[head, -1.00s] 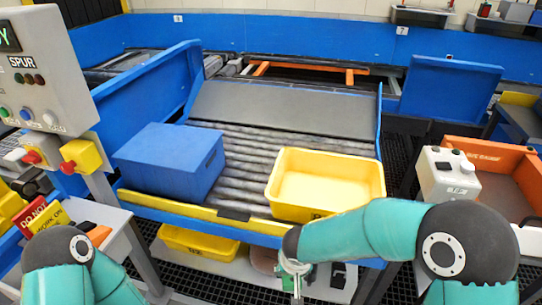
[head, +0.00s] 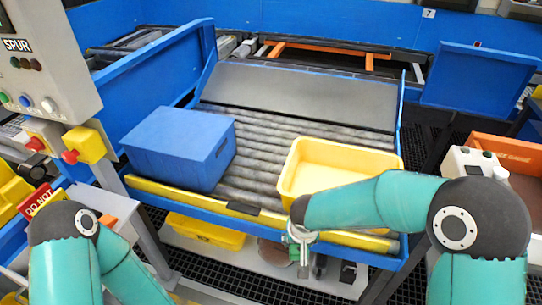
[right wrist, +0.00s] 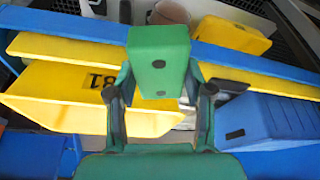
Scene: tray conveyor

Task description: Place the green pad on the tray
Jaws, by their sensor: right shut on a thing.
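The green pad (right wrist: 160,60) is a block with dark round dots, seen in the right wrist view. My right gripper (right wrist: 160,100) is shut on it, one finger on each side. In the head view my right gripper (head: 302,255) hangs in front of the conveyor's front edge, below the yellow tray, and the pad cannot be made out there. The yellow tray (head: 296,180) stands open on the rollers at the right, with no contents visible. It also shows in the right wrist view (right wrist: 60,95), with a dark number on its wall. My left gripper is out of view.
A blue box (head: 175,150) stands on the rollers (head: 265,150) left of the tray, with bare rollers between. A yellow front rail (head: 200,200) edges the conveyor. Another yellow bin (head: 205,232) sits on a shelf below. A control box with buttons is at the left.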

